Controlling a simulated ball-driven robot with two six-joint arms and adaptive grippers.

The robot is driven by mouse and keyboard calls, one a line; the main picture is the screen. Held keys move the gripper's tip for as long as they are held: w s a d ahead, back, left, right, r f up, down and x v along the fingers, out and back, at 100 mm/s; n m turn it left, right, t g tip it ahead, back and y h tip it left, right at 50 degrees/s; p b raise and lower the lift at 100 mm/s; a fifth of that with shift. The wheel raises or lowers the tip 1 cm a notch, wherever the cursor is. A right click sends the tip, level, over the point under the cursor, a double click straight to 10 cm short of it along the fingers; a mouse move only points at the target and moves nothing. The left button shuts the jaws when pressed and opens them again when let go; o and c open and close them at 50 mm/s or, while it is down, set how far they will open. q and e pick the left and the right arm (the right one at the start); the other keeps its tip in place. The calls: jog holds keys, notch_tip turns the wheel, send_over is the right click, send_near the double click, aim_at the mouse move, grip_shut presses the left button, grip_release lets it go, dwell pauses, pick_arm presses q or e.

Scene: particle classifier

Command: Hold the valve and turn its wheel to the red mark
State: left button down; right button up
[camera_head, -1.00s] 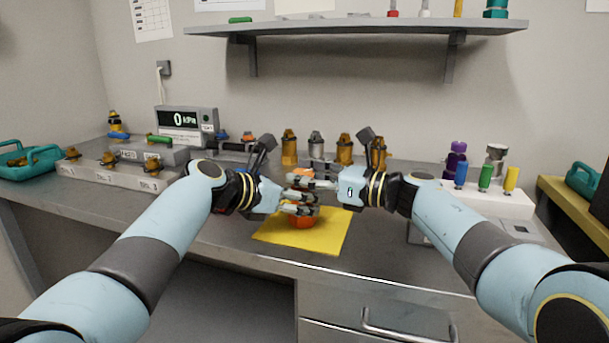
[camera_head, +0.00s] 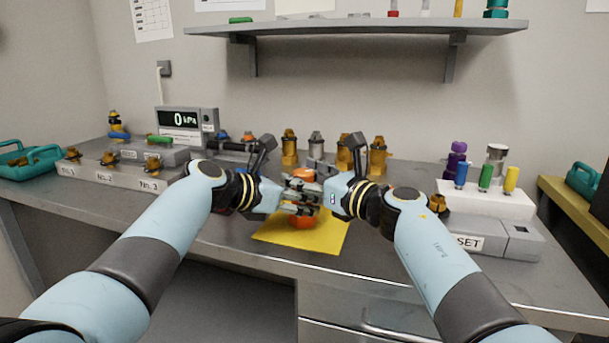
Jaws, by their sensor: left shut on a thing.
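The orange valve (camera_head: 302,222) stands upright over the yellow mat (camera_head: 275,238), its lower part showing below the fingers. Its orange top (camera_head: 303,173) shows above them, and its middle is hidden. My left gripper (camera_head: 298,207) comes in from the left, low on the valve, and is shut on it. My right gripper (camera_head: 304,186) comes in from the right, a little higher, with its fingers at the valve's upper part. The fingers overlap in view, so I cannot tell whether the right jaws are open or shut. I cannot make out a red mark.
A gauge display (camera_head: 187,120) reading 0 kPa stands at the back left, behind numbered blocks (camera_head: 110,178) with brass parts. Several brass fittings (camera_head: 378,157) stand behind my grippers. A white rack (camera_head: 488,200) with coloured handles and a SET box (camera_head: 490,243) are at right.

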jog(key=shift+o, duration=0.7)
jog(key=shift+d, duration=0.1)
jog(key=shift+s+d, duration=0.15)
jog(key=shift+s, duration=0.05)
jog(key=v, duration=1.1)
jog(key=shift+s, duration=0.25)
jog(key=f+g, duration=0.1)
jog(key=f+n+g+y, duration=0.1)
jog(key=s+a+f+n+g, duration=0.1)
jog(key=shift+a+f+y, duration=0.15)
jog(key=shift+f+y, duration=0.1)
jog(key=shift+y, duration=0.15)
jog(key=w+d+r+n+g+y, duration=0.1)
jog(key=w+d+r+n+g, duration=0.1)
jog(key=w+d+r, duration=0.15)
jog(key=x, duration=0.8)
jog(key=w+r+x, duration=0.1)
jog(key=x, duration=0.3)
jog(key=shift+d, duration=0.1)
